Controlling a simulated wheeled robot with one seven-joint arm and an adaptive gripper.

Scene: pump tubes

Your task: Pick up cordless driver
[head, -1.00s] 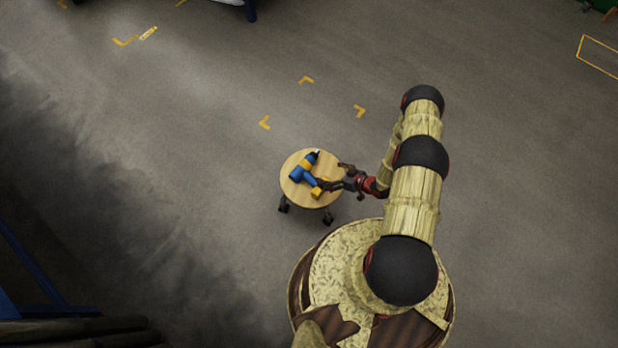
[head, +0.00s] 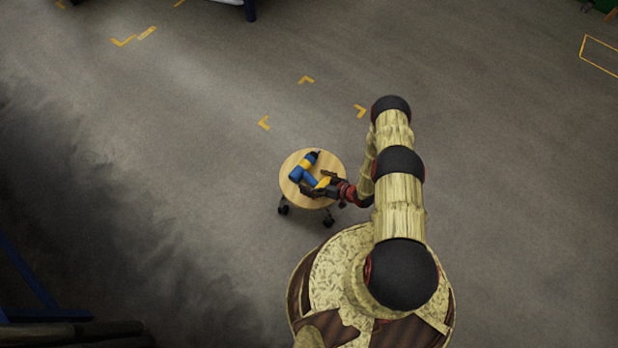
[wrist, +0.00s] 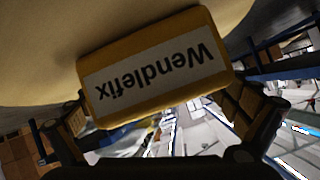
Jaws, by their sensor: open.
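The blue and yellow cordless driver (head: 299,171) lies on a small round wooden stool top (head: 291,193). Its yellow base, marked "Wendlefix", fills the upper middle of the wrist view (wrist: 155,66). My gripper (head: 319,183) is over the right part of the stool top, at the driver's handle and base end. In the wrist view my gripper's fingers (wrist: 168,125) are open, one on each side of the yellow base. I cannot tell whether either finger touches it. Part of the handle is hidden by the gripper in the head view.
The stool stands on dark casters (head: 284,209) on a grey floor. Yellow corner marks (head: 264,123) lie on the floor beyond it. The floor around the stool is clear. A dark blue frame (head: 28,275) stands at the lower left.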

